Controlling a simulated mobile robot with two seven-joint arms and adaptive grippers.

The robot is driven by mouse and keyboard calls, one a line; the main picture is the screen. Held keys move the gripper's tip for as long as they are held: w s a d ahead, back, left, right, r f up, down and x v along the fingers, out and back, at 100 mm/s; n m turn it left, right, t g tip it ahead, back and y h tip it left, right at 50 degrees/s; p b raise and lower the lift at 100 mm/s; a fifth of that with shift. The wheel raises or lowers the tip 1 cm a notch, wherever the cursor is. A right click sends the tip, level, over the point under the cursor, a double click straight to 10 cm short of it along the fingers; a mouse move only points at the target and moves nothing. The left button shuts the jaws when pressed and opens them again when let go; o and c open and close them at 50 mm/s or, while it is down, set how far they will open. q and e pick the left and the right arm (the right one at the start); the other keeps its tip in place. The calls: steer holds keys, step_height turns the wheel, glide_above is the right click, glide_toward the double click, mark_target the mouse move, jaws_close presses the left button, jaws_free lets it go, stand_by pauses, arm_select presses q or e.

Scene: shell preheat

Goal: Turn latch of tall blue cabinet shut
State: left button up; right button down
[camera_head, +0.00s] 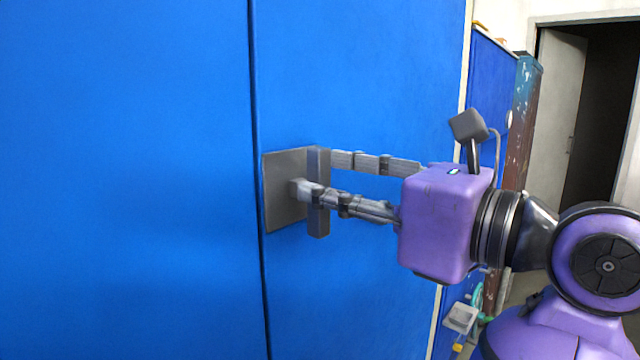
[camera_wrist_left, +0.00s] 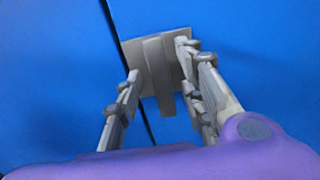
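The tall blue cabinet (camera_head: 360,60) fills most of the head view, with a dark vertical seam between its doors. Its latch is a grey square plate (camera_head: 283,170) with a grey bar (camera_head: 318,222) standing upright on it, right of the seam. My left gripper (camera_head: 315,173) is at the latch, its fingers spread on either side of the bar. In the left wrist view the bar (camera_wrist_left: 157,80) lies between the fingers (camera_wrist_left: 158,59), with a visible gap at least on the left side. Contact on the right is unclear. My right gripper is not in view.
Another blue surface (camera_head: 490,75) and a worn brown and teal post (camera_head: 525,115) stand beyond the cabinet's right edge. A doorway with a pale door (camera_head: 556,110) is at the far right. Small items, one a grey box (camera_head: 461,317), show low at the right, partly hidden by my arm.

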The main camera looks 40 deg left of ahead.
arm_select(q)
steer(key=d, duration=0.9)
steer(key=shift+s+d, duration=0.15)
steer(key=shift+s, duration=0.25)
